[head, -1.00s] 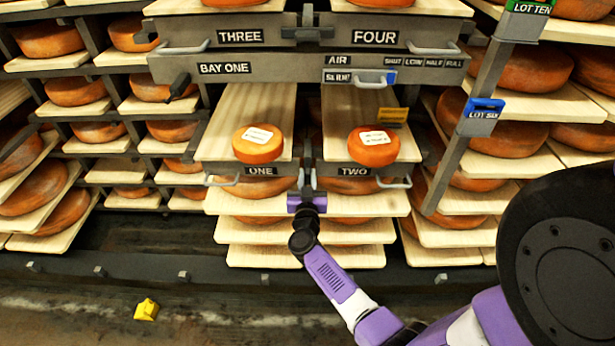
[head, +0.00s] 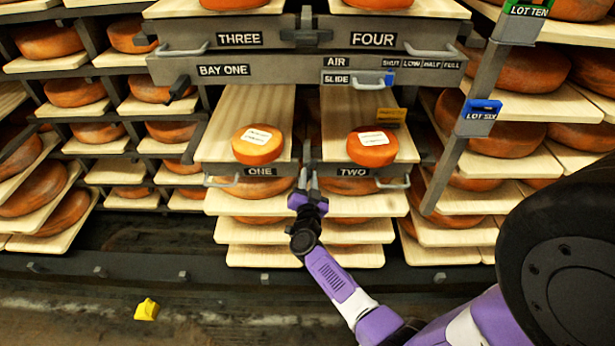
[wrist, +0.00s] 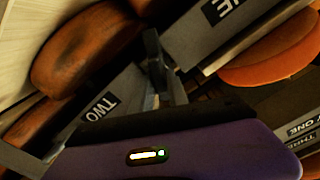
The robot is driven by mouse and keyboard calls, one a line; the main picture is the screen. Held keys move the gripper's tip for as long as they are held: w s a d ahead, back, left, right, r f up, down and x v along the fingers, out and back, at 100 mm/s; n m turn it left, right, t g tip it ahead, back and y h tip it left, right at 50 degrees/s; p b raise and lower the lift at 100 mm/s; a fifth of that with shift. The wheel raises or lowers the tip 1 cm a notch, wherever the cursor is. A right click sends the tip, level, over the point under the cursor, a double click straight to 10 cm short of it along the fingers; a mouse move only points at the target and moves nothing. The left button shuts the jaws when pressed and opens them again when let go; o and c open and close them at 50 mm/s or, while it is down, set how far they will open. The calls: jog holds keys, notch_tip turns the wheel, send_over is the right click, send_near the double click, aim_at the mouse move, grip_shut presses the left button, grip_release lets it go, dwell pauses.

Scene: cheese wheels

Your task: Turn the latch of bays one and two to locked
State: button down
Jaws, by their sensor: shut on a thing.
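Bay one (head: 262,171) and bay two (head: 352,171) are side-by-side boards with labelled grey fronts, each bearing an orange cheese wheel. Between their fronts is a narrow gap with the dark latch, mostly hidden by my gripper in the head view. In the wrist view the latch (wrist: 154,50) is a dark bar between the ONE and TWO labels, lying at a slant across the line of the fronts. My gripper (head: 309,184) is at this gap, its fingers pointing up and shut on the latch. How far the latch is turned is hard to tell.
Above, bays three and four have their own dark latch (head: 307,33) lying crosswise. An air slide panel (head: 392,70) and wire handles (head: 393,183) jut out nearby. A post with blue lot tag (head: 478,115) stands right. A yellow object (head: 146,309) lies on the floor.

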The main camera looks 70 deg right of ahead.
jog(key=m, duration=0.4)
jog(key=m+b, duration=0.1)
jog(key=m, duration=0.1)
jog(key=shift+s+d+f, duration=0.1)
jog(key=shift+s+f, duration=0.1)
jog(key=shift+f, duration=0.1)
jog(key=m, duration=0.2)
jog(key=m+b, duration=0.1)
jog(key=m, duration=0.3)
jog(key=shift+s+f+b, duration=0.15)
jog(key=shift+f+b, duration=0.15)
jog(key=shift+b, duration=0.1)
jog(key=shift+m, duration=0.4)
jog(key=c, duration=1.4)
grip_release()
jog(key=shift+o, duration=0.2)
jog(key=v, duration=0.7)
jog(key=shift+s+a+p, duration=0.15)
jog(key=shift+a+p, duration=0.2)
jog(key=shift+p, duration=0.05)
